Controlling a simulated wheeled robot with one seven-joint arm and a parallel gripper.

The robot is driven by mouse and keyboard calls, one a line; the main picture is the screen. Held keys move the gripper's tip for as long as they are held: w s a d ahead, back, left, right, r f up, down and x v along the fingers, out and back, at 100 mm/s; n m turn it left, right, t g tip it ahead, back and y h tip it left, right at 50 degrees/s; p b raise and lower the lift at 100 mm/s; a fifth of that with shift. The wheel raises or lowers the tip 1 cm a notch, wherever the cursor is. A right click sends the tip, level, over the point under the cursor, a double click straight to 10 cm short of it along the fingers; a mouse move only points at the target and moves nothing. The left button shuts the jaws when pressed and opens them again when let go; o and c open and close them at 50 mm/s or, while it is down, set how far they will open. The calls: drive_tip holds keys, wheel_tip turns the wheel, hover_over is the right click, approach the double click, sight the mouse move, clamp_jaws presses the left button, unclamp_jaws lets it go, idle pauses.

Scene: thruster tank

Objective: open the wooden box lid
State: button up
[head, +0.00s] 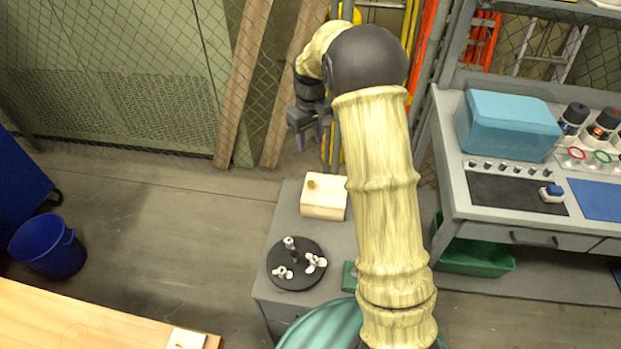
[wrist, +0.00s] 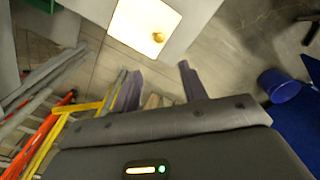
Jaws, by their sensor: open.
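The wooden box (head: 322,207) is pale and sits on a grey cabinet below my gripper in the head view. A small round brass-coloured knob (head: 311,184) is on its lid, which looks shut. In the wrist view the lid (wrist: 140,22) is at the top, with the knob (wrist: 158,37) near its lower right corner. My gripper (head: 309,137) is above and behind the box, apart from it. In the wrist view my gripper's two fingers (wrist: 160,85) are spread wide with nothing between them. My arm hides part of the cabinet right of the box.
A black disc (head: 284,276) with several white knobs lies on the cabinet (head: 262,287) in front of the box. A workbench (head: 455,185) with a blue cooler (head: 508,124) is at the right. Planks (head: 243,85) lean on the mesh fence behind. A blue bucket (head: 48,250) stands at the left.

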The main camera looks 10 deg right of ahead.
sight(311, 182)
wheel_tip(311, 182, down, 16)
drive_tip(key=shift+d+f+p, duration=0.1)
drive_tip(key=shift+f+p, duration=0.05)
drive_tip(key=shift+p, duration=0.65)
clamp_jaws()
